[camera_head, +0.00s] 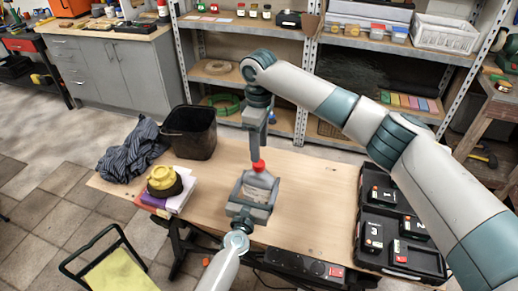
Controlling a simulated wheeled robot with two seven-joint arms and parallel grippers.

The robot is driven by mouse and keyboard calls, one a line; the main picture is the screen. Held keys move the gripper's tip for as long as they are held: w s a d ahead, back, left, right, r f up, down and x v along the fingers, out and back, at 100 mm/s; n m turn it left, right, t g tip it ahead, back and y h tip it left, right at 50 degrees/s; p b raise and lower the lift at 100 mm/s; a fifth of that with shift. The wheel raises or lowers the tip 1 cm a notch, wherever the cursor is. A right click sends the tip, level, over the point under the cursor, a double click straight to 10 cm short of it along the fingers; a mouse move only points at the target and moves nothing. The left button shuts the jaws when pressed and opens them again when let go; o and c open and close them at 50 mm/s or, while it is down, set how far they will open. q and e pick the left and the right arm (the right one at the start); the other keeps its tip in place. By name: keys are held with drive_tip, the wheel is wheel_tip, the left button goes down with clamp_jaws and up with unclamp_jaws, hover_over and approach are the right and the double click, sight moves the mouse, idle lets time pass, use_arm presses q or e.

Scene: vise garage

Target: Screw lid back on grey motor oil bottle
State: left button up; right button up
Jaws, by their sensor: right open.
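The grey motor oil bottle (259,182) stands upright near the middle of the wooden table, with a red lid (259,166) at its top. My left gripper (257,192) comes in from the bottom of the view, with its fingers on both sides of the bottle, and looks closed around it. My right gripper (256,158) points straight down just above the red lid and is open. Its fingertips are at or very near the lid; whether they touch it is too small to tell. The lower part of the bottle is partly hidden by my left gripper.
A black bin (189,132) and a dark cloth (128,150) are at the table's left. A yellow-and-black object (164,180) sits on stacked books (183,197). A black case (405,262) with numbered boxes lies right. The table (318,200) is clear right of the bottle.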

drive_tip(key=shift+r, duration=0.95)
drive_tip(key=shift+f, duration=0.1)
drive_tip(key=shift+f, duration=3.95)
drive_tip(key=c, duration=1.1)
drive_tip(key=o, duration=1.2)
